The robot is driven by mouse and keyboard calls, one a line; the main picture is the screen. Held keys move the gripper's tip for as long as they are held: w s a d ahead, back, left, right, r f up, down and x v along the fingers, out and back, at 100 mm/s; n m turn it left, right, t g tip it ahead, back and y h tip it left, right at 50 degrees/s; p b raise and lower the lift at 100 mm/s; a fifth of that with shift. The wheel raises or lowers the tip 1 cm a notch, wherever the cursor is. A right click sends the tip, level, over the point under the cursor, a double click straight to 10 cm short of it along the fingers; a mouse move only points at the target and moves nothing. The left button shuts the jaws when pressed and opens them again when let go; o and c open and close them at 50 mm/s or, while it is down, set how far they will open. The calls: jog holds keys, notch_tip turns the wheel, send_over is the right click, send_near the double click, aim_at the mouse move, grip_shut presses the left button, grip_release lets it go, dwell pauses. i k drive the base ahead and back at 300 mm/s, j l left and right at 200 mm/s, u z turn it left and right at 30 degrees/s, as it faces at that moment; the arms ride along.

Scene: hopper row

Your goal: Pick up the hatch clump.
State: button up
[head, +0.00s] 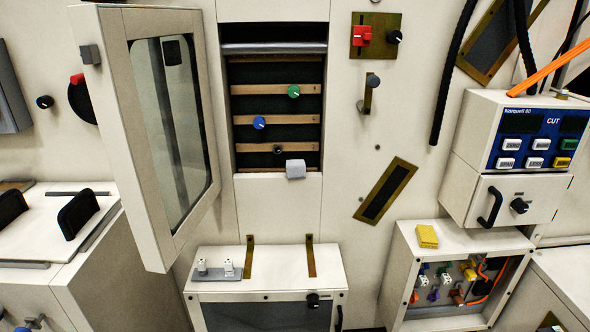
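A small pale grey block-like lump (296,169), which looks like the hatch clump, sits at the bottom right edge of a tall dark opening (250,100) in the wall panel. It overlaps the lower lip of the opening. The hatch door (115,120), cream with a long glass window, stands swung open to the left of the opening. My gripper is not in view, and nothing touches the lump.
Wooden slats (275,117) cross the opening, with a green knob (293,91), a blue knob (259,123) and a small black knob (278,150). A cream cabinet (220,260) stands below. A control box (535,120) and a yellow block (427,237) are at right.

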aim_at(296, 168)
jog(key=i+l+u, duration=0.15)
jog(key=l, duration=0.15)
jog(key=i+l+u, duration=0.1)
jog(key=l, duration=0.25)
jog(key=i+l+u, duration=0.15)
jog(key=l, duration=0.2)
jog(key=i+l+u, duration=0.2)
jog(key=i+l, duration=0.45)
jog(key=i, duration=0.05)
